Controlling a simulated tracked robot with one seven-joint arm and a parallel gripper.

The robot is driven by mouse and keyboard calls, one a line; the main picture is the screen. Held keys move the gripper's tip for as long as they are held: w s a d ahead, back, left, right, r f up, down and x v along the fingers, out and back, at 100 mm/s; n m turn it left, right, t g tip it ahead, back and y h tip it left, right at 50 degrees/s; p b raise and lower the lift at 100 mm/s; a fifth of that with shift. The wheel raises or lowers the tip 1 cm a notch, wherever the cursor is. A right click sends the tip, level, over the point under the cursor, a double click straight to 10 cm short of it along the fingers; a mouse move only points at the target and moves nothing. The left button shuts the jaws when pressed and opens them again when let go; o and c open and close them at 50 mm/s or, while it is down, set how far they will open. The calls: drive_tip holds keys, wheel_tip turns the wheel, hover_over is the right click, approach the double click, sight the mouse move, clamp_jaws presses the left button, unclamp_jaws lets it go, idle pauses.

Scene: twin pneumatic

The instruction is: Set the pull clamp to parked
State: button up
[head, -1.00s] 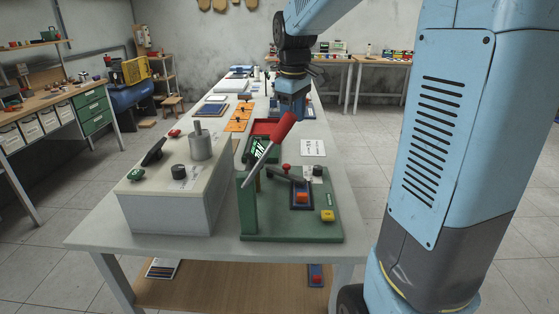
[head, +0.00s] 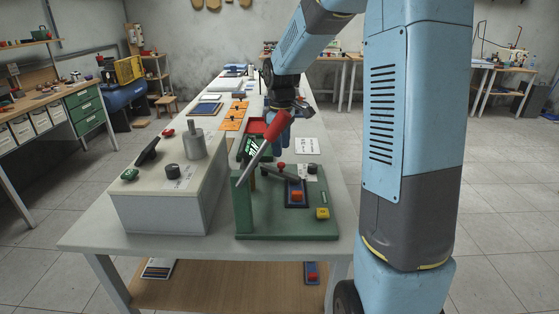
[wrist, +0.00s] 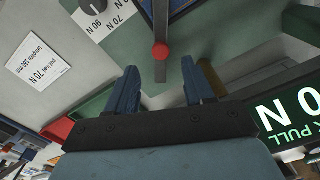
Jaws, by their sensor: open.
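The green fixture (head: 290,231) stands near the front of the table. It carries a long steel lever with a red grip (head: 277,127), tilted up to the right, and a short grey lever with a red ball knob (head: 281,164). I cannot tell for sure which lever is the pull clamp. My gripper (head: 284,130) is open and empty behind the red grip, which partly hides it. In the wrist view the red ball knob (wrist: 160,50) lies just beyond the gap between my open fingers (wrist: 162,85). The pull display (wrist: 292,112) is at right and reads 0 N.
The fixture also holds an orange button (head: 297,196), a yellow button (head: 322,213) and a black dial (head: 312,168). A grey box (head: 165,212) with its own lever stands close at left. A printed card (head: 307,146) lies behind. The tilted red-grip lever rises near my arm.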

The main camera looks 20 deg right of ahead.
sight(281, 163)
drive_tip(key=shift+f, duration=2.75)
clamp_jaws()
